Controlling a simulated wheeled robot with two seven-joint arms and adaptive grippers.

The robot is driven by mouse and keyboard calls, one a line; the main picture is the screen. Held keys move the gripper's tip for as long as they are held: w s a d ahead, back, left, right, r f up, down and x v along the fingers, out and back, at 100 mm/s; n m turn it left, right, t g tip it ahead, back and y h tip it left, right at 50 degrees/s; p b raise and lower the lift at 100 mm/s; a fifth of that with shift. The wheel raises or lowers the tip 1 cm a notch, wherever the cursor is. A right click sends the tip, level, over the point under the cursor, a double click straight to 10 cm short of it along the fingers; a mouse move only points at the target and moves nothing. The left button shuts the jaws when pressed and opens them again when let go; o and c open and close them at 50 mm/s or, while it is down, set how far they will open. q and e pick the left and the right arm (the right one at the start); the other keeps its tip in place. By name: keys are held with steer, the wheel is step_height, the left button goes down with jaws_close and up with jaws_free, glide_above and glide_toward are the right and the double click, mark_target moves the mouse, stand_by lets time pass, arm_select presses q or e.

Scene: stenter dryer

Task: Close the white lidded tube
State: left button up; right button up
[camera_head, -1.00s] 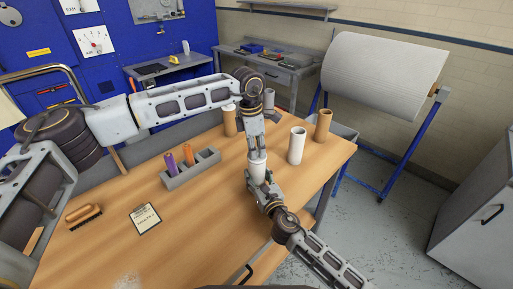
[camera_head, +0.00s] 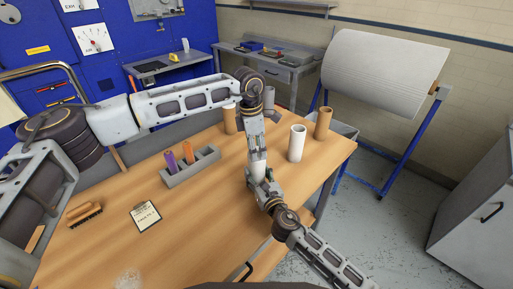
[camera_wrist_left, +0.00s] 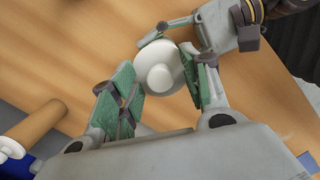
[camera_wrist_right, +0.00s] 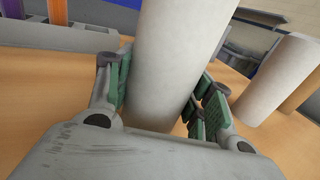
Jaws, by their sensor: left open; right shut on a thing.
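The white lidded tube (camera_head: 258,172) is upright over the table in the head view, held by my right gripper (camera_head: 263,187). In the right wrist view its pale body (camera_wrist_right: 175,65) stands between the two green-padded fingers. In the left wrist view its round white lid (camera_wrist_left: 161,74) with a central knob is seen from above. My left gripper (camera_head: 257,153) is directly above the tube, pointing down. Its fingers are open on either side of the lid. The lid hides the tube's mouth, so I cannot tell how fully it is seated.
Another white tube (camera_head: 297,144) and a brown tube (camera_head: 323,123) stand to the right. A grey holder (camera_head: 190,172) with purple and orange tubes, a clipboard (camera_head: 145,215) and a brush (camera_head: 84,214) are to the left. The table's front left is mostly clear.

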arm_select(q)
steer(key=shift+r, duration=0.1)
step_height(320, 180, up, 12)
steer(key=a, duration=0.1)
steer(key=shift+a, duration=0.15)
stand_by(0.5)
steer(key=shift+s, duration=0.1)
arm_select(e)
steer(key=o, duration=1.5)
steer(key=shift+v, duration=6)
steer(key=shift+f, duration=0.1)
